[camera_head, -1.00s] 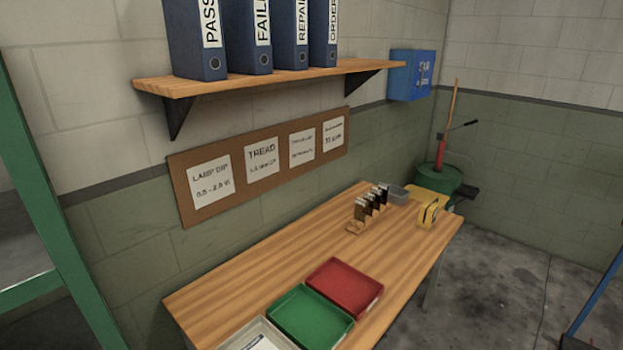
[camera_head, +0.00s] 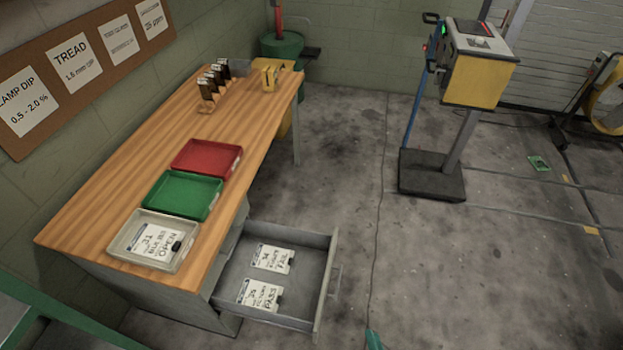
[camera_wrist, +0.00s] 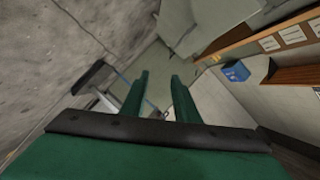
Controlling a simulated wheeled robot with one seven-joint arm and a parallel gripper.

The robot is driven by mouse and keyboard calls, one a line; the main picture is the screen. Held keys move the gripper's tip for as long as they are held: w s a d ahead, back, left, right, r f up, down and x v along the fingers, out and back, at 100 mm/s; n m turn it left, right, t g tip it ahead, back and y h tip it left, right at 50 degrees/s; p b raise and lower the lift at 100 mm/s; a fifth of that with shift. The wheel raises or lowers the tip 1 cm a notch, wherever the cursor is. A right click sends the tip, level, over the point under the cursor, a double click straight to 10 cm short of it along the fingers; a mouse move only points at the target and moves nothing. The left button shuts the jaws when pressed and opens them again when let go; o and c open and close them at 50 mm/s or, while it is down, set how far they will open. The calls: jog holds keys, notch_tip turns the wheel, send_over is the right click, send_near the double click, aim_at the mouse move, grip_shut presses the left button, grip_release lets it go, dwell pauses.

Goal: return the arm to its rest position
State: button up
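In the wrist view, my gripper (camera_wrist: 159,76) shows as two green fingers standing apart with a clear gap between them. Nothing is held between them. The fingers point toward the room, with floor and wall beyond, and touch nothing that I can see. In the head view, a small teal piece shows at the bottom edge; I cannot tell whether it is part of my gripper. The rest of my arm is out of the head view.
The wooden bench (camera_head: 118,190) carries red (camera_head: 236,169), green (camera_head: 208,207) and grey (camera_head: 182,263) trays. An open drawer (camera_head: 322,290) holding two cards juts out below. A yellow machine (camera_head: 478,78) on a stand is at right. Floor (camera_head: 480,270) between is clear.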

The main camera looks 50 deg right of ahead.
jog(key=w+a+r+n+t+y, duration=0.1)
jog(key=w+a+r+n+y, duration=0.2)
jog(key=a+r+n, duration=0.3)
jog(key=w+a+r+n+t+y, duration=0.1)
jog(key=w+a+r+n+y, duration=0.2)
jog(key=a+r, duration=1.3)
jog(key=w+a+r+n+t+y, duration=0.1)
jog(key=w+a+r+n+y, duration=0.2)
jog(key=a+r+n, duration=0.6)
jog(key=a+r, duration=0.3)
jog(key=a, duration=0.1)
jog(key=shift+n+y, duration=0.3)
jog(key=shift+n, duration=0.1)
jog(key=shift+s, duration=0.1)
